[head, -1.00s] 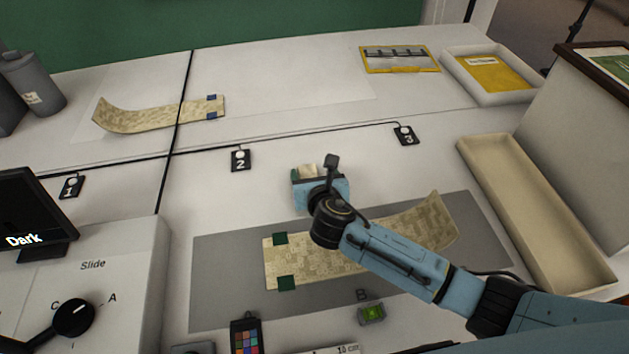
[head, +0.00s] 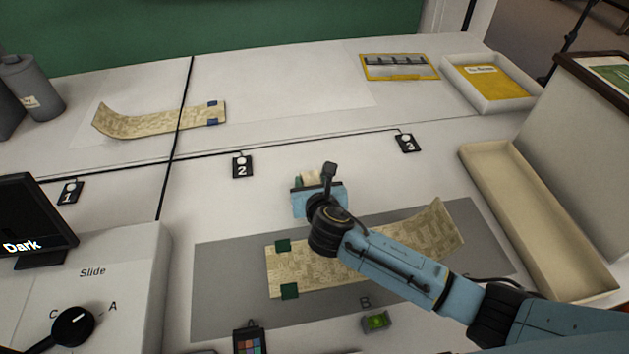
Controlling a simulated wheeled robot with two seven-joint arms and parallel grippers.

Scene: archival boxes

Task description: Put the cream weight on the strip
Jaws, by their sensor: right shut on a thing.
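The cream weight (head: 311,178) shows as a small pale block at the far side of my right gripper (head: 312,187). The gripper is shut on it, and the gripper body hides most of the weight. They are just beyond the far edge of the grey mat (head: 225,300). A patterned beige strip (head: 310,270) lies on the mat with green tabs at its left end and its right end curled up. My right arm crosses over the strip and hides part of it. Another beige strip (head: 150,122) with blue tabs lies at the back left. My left gripper is not in view.
Number tags 1 (head: 69,192), 2 (head: 242,166) and 3 (head: 407,143) lie on the table. A long empty beige tray (head: 540,225) stands at the right. A small green level (head: 376,321) and a colour card (head: 249,341) are at the front.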

